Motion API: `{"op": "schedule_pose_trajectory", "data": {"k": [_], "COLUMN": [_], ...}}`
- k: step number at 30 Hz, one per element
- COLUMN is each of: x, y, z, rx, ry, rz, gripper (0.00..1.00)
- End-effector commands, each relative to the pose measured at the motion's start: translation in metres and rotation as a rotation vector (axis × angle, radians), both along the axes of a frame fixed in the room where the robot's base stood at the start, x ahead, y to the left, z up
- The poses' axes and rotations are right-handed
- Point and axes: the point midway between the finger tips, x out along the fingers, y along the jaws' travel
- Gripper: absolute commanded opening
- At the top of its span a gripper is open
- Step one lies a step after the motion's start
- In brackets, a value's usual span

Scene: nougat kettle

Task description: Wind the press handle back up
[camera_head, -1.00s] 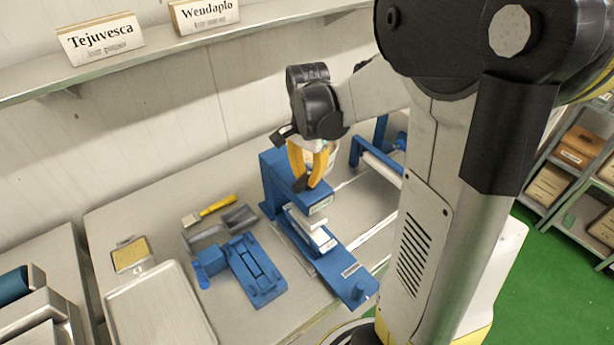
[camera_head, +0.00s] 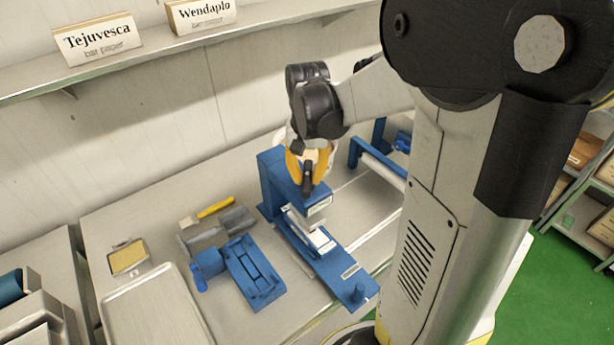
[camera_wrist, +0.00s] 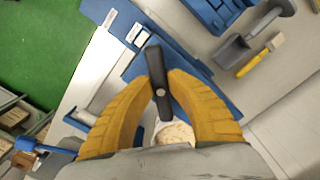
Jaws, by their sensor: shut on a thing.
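The blue press (camera_head: 272,188) stands on the metal bench, with a long blue base (camera_head: 346,279) reaching toward the front edge. My gripper (camera_head: 308,184) is above the press, pointing down. In the wrist view its yellow fingers (camera_wrist: 160,90) are closed on both sides of the handle near the hub. A pale block (camera_head: 318,240) lies on the press base below the head. Part of the press is hidden by my gripper in the wrist view.
Left of the press lie a grey scoop (camera_head: 232,222), a yellow-handled brush (camera_head: 214,207) and a blue slotted fixture (camera_head: 254,275). A metal tray (camera_head: 150,312) is at the front left. A blue roller frame (camera_head: 377,166) stands close on the right. A shelf (camera_head: 150,52) runs above.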

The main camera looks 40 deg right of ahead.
Motion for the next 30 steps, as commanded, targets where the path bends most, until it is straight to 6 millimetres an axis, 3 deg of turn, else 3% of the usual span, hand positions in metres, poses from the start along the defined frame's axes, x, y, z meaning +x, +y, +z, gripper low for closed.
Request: {"op": "schedule_pose_trajectory", "data": {"k": [13,14,15,16,25,30], "x": [-0.001,-0.001,0.0,0.0,0.0,0.0], "y": [0.0,0.0,0.0,0.0,0.0,0.0], "z": [0.0,0.0,0.0,0.0,0.001,0.022], "rx": [0.001,0.001,0.001,0.001,0.0,0.0], "ry": [0.001,0.001,0.001,0.001,0.0,0.0], "rz": [0.008,0.008,0.008,0.008,0.007,0.007], "gripper": [0.0,0.28,0.4,0.41,0.41,0.41]}}
